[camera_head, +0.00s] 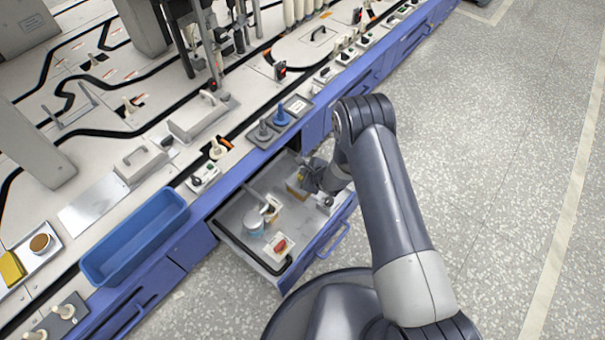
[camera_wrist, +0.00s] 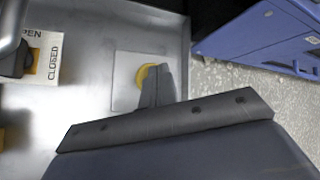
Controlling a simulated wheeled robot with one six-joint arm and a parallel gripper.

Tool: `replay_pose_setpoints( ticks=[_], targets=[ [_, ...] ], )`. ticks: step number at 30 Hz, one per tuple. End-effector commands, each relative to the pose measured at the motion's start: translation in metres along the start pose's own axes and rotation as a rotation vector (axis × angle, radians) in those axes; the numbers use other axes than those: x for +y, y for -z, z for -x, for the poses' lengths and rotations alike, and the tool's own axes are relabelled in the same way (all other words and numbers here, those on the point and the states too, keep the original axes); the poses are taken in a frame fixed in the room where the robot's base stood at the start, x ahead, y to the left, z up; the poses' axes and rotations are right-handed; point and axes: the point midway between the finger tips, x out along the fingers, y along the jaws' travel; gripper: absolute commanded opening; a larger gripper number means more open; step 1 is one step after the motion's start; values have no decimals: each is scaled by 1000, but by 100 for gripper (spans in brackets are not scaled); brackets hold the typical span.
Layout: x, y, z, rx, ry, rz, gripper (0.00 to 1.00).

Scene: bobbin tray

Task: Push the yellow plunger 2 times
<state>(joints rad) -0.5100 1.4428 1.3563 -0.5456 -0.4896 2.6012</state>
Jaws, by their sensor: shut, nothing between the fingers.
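The yellow plunger (camera_wrist: 144,74) is a round yellow disc on a pale square plate (camera_wrist: 124,94) in the wrist view. It sits on the metal floor of the open drawer. My gripper (camera_wrist: 157,75) is shut and empty. Its fingertips overlap the right part of the plunger and hide it; I cannot tell whether they touch it. In the head view my gripper (camera_head: 312,182) is down at the right end of the open drawer (camera_head: 232,243), and the plunger cannot be made out there.
A plate marked OPEN and CLOSED (camera_wrist: 48,58) lies left of the plunger. A red button (camera_head: 280,245) and a pale cylinder (camera_head: 254,224) are in the drawer. A blue bin (camera_head: 136,236) stands on the bench. The floor at right is clear.

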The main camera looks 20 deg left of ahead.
Motion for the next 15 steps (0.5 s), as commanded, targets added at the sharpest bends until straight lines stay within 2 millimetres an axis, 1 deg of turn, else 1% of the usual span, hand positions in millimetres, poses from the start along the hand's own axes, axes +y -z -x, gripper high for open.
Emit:
replay_pose_setpoints(
  ticks=[15],
  targets=[
    [4, 4, -5, 1, -1, 0, 0]
  ],
)
